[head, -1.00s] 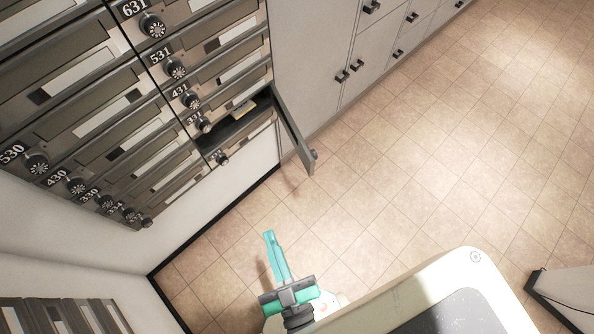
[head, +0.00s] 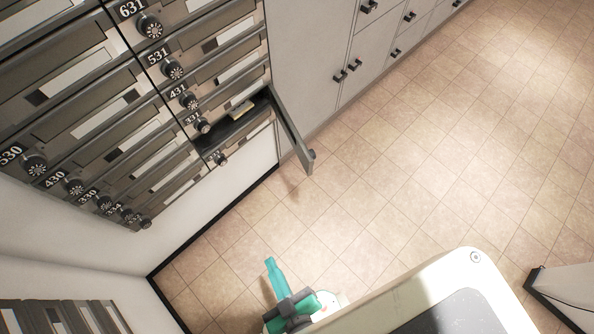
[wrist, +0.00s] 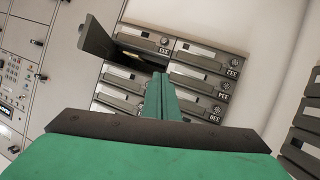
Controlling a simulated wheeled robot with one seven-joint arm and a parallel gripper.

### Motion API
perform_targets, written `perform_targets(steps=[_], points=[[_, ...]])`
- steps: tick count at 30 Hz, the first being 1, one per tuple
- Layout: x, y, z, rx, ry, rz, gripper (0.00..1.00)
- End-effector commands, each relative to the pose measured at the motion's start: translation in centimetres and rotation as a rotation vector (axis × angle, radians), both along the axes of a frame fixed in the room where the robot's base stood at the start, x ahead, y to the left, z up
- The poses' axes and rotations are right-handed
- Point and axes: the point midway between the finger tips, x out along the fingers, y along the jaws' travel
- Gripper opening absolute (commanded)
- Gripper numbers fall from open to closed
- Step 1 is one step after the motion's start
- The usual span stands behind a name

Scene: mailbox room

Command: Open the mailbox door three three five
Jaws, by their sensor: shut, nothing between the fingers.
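An open mailbox door (head: 293,132) swings out from the right end of the dark number-plate bank, low in the right column. Its compartment (head: 240,122) is dark, with a small yellowish item (head: 242,109) inside. The knob beside this compartment reads about 331; I cannot read 335 on any plate. In the wrist view the open door (wrist: 97,40) stands at the upper left. My gripper (head: 270,262) has teal fingers pressed together, empty, low over the floor and well apart from the door. The fingers (wrist: 161,78) also show in the wrist view, overlapping the boxes behind.
Other shut mailboxes with round dials (head: 152,26) fill the upper left. Grey cabinets with black handles (head: 356,64) stand right of the bank. More boxes (head: 60,316) show at the lower left.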

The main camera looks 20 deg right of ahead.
Motion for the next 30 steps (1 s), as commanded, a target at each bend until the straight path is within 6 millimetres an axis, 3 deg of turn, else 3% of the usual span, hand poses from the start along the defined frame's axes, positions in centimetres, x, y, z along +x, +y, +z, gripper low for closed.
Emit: perform_targets(steps=[5, 10, 15, 18, 24, 30], points=[[0.9, -0.2, -5.0, -0.149, 0.090, 0.064, 0.00], [2.3, -1.1, -11.6, -0.371, 0.220, 0.150, 0.00], [4.7, -3.4, -18.9, -0.674, 0.394, 0.252, 0.00], [6.3, -5.1, -22.1, -0.851, 0.498, 0.303, 0.00], [10.2, -8.7, -25.9, -1.189, 0.716, 0.371, 0.00], [14.7, -11.4, -26.0, -1.491, 0.953, 0.396, 0.00]])
